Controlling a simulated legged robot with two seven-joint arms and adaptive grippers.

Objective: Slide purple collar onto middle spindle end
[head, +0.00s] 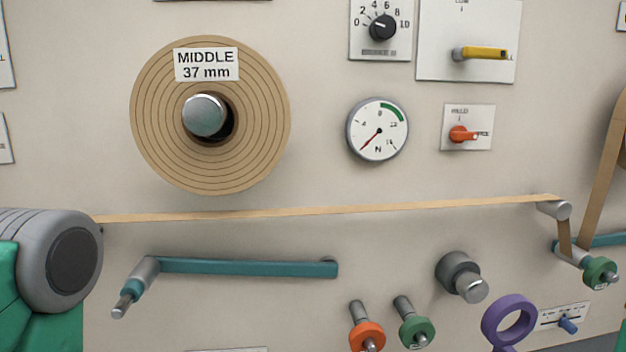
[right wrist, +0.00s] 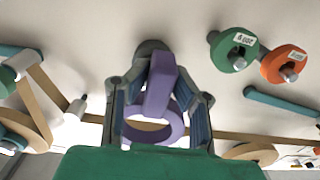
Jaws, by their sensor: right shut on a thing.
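The middle spindle end (head: 205,115) is a silver cylinder sticking out of a brown paper roll (head: 265,120) labelled "MIDDLE 37 mm", at the upper left of the head view. The purple collar (head: 489,321) is a ring with a stem below it, at the lower right of the head view, well away from that spindle. In the right wrist view my right gripper (right wrist: 162,98) has its jaws on both sides of the purple collar (right wrist: 160,82) and holds it. In the head view the right gripper is out of frame. My left gripper is not in view.
A paper strip (head: 330,209) crosses the panel below the roll. Below it are a teal arm (head: 245,267), a grey stub (head: 456,271), an orange collar (head: 366,335) and a green collar (head: 416,331) on pegs. A gauge (head: 378,130) and switches sit right of the roll.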

